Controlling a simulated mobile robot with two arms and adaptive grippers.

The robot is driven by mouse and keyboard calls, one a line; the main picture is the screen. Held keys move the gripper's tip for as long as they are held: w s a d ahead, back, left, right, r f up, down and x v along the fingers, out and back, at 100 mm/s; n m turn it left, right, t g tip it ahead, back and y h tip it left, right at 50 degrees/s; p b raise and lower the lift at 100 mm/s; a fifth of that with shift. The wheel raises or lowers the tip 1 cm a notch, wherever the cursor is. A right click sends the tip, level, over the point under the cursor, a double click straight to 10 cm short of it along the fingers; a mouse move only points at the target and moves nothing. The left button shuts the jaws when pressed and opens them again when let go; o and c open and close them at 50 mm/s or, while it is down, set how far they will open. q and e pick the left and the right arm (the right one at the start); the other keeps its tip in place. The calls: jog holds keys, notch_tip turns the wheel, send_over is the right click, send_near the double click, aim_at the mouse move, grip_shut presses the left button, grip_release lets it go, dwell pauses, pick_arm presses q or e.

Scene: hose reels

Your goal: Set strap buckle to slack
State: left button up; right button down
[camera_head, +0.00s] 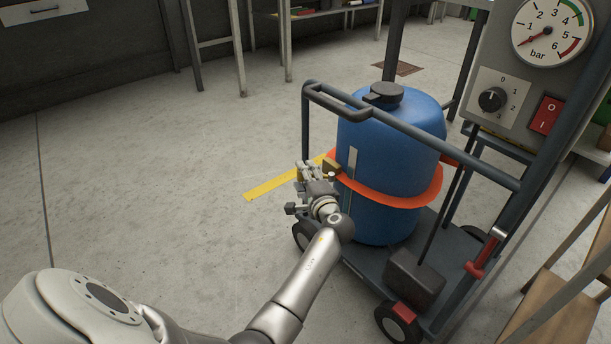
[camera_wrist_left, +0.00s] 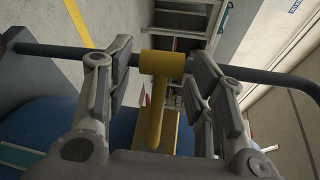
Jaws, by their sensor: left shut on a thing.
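The orange strap (camera_head: 395,199) runs around the blue tank (camera_head: 390,140), which stands upright on the cart. The buckle (camera_head: 331,167) is a small dark yellow block on the strap at the tank's left side, partly hidden by my gripper. In the left wrist view the buckle's yellow lever (camera_wrist_left: 161,68) has a T-shaped end and lies between my fingers. My left gripper (camera_wrist_left: 155,95) is shut on the buckle; it shows in the head view (camera_head: 318,180) right against the tank's left side. The exact contact is hard to see. My right gripper is in neither view.
The cart's dark rail (camera_head: 430,135) passes around the tank above the strap. A panel (camera_head: 545,75) with a gauge, a knob and a red switch stands at the upper right. A wooden shelf (camera_head: 550,315) is at the lower right. The floor at left is clear.

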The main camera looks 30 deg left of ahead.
pick_arm(q)
jog(key=shift+d+f, duration=0.15)
jog(key=shift+d, duration=0.15)
dwell(0.6)
jog(key=o, duration=1.2)
jog(key=shift+o, duration=0.3)
jog(key=shift+w, duration=0.1)
jog(key=v, duration=0.7)
jog(key=shift+s+d, duration=0.2)
